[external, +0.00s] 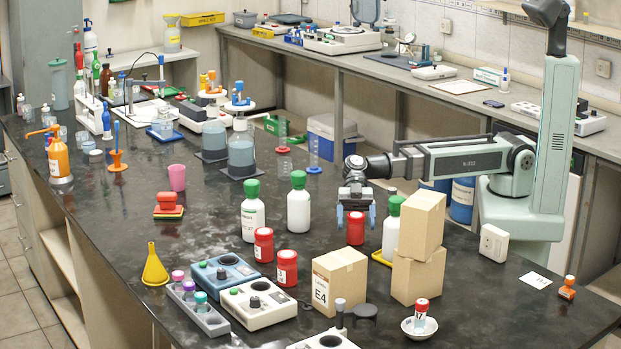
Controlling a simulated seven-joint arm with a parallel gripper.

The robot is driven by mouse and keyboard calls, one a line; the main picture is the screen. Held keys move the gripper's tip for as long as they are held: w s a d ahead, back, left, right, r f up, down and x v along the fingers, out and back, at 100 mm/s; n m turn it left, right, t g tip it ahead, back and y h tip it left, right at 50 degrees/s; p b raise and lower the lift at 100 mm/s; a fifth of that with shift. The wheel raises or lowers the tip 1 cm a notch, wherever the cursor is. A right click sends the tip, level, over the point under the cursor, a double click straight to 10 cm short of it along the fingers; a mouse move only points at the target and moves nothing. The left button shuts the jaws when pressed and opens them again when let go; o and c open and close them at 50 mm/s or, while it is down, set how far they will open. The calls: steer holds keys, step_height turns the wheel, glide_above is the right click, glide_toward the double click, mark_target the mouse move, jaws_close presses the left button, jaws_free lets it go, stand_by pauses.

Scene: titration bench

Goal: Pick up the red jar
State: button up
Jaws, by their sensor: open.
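Three red jars with white labels stand on the dark bench in the external view. One red jar (355,231) is directly below my gripper (356,217) in the picture. A second red jar (264,246) and a third red jar (287,269) stand to the left, near each other. My gripper points down with its blue fingers apart, one at each side of the first jar's top. I cannot tell how far the fingers reach down beside it or whether they touch it. Nothing is visibly held.
White bottles with green caps (298,205) stand left of my gripper, and another (391,232) stands close on its right. Stacked cardboard boxes (418,275) stand further right, and box E4 (340,282) is in front. Bare bench (215,215) lies to the left.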

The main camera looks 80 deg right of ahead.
steer(key=shift+c, duration=0.5)
steer(key=c, duration=0.9)
steer(key=shift+r, duration=0.15)
steer(key=shift+c, duration=0.2)
steer(key=shift+r, duration=4.9)
